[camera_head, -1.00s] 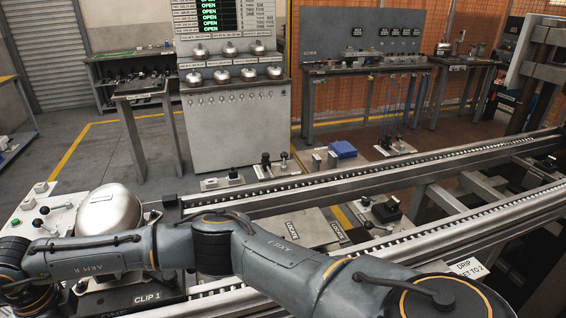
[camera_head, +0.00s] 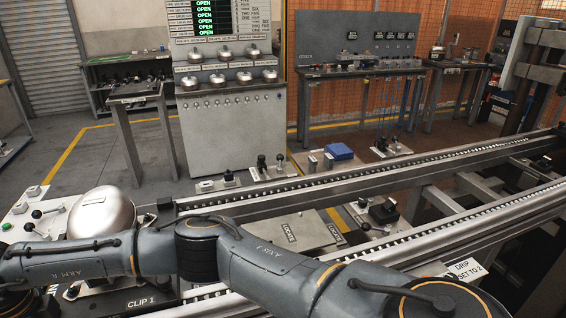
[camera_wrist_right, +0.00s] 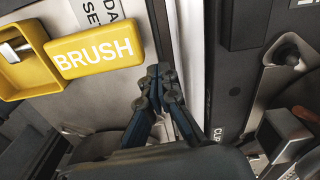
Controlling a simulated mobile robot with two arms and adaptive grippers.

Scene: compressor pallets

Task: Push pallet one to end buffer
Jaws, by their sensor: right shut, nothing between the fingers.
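A dark pallet with a "CLIP 1" label (camera_head: 150,302) sits at the lower left of the head view, mostly hidden under my right arm. A silver domed compressor shell (camera_head: 101,213) stands behind my arm there; its base is hidden. In the right wrist view, my right gripper (camera_wrist_right: 160,84) is shut and empty. Its fingertips are over a pale rail strip, close beside the dark pallet edge (camera_wrist_right: 217,95) with part of a "CLIP" label; I cannot tell whether they touch. In the head view the gripper itself is not visible. My left gripper is not in view.
Two roller conveyor rails (camera_head: 365,174) run from lower left to upper right. A yellow "BRUSH" tray (camera_wrist_right: 95,52) lies left of the gripper in the wrist view. Clamps (camera_head: 383,211) sit between the rails. A grey cabinet with several domes (camera_head: 232,135) stands behind.

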